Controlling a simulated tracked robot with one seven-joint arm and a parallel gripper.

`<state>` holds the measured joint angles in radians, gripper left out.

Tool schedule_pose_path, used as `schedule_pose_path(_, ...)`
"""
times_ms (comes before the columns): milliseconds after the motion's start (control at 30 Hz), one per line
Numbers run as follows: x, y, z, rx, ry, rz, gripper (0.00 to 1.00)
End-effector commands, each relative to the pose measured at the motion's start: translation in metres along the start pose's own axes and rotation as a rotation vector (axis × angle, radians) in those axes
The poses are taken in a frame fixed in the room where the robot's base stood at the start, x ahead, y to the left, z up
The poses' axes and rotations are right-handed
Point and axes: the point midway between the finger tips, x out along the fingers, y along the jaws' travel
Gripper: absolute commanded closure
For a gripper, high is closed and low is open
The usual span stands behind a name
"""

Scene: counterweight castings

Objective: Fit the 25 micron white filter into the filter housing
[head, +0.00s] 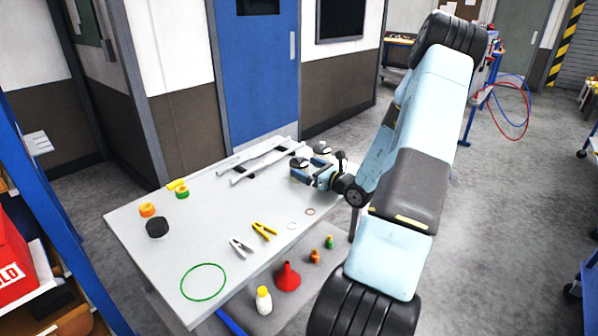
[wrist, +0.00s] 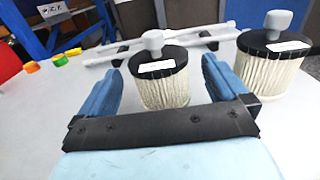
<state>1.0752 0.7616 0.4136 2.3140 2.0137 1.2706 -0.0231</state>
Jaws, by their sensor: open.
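In the wrist view, a white pleated filter (wrist: 165,92) with a black top, a grey knob and a white label stands upright between the fingers of my gripper (wrist: 162,72). The gripper is open, and I see a gap at each side of the filter. A second, similar filter (wrist: 275,80) stands to the right, outside the fingers. The print on both labels is too small to read. In the head view, my gripper (head: 312,172) is at the far right part of the table, partly hiding the filters. I cannot make out a filter housing.
The grey table (head: 215,225) holds white rails (head: 262,160) at the back, a black round part (head: 157,227), an orange cap (head: 148,209), yellow pliers (head: 264,232), grey pliers (head: 241,247) and a green ring (head: 203,281). A red funnel (head: 287,277) and white bottle (head: 264,300) stand in front.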

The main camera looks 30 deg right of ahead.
Motion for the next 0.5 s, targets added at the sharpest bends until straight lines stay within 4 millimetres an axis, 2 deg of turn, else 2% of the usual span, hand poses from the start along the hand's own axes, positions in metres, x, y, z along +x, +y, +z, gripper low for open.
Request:
schedule_pose_path(233, 0.033, 0.001, 0.001, 0.0, -0.001, 0.001, 0.0)
schedule_pose_path(500, 0.037, 0.001, 0.001, -0.001, 0.0, 0.0, 0.0)
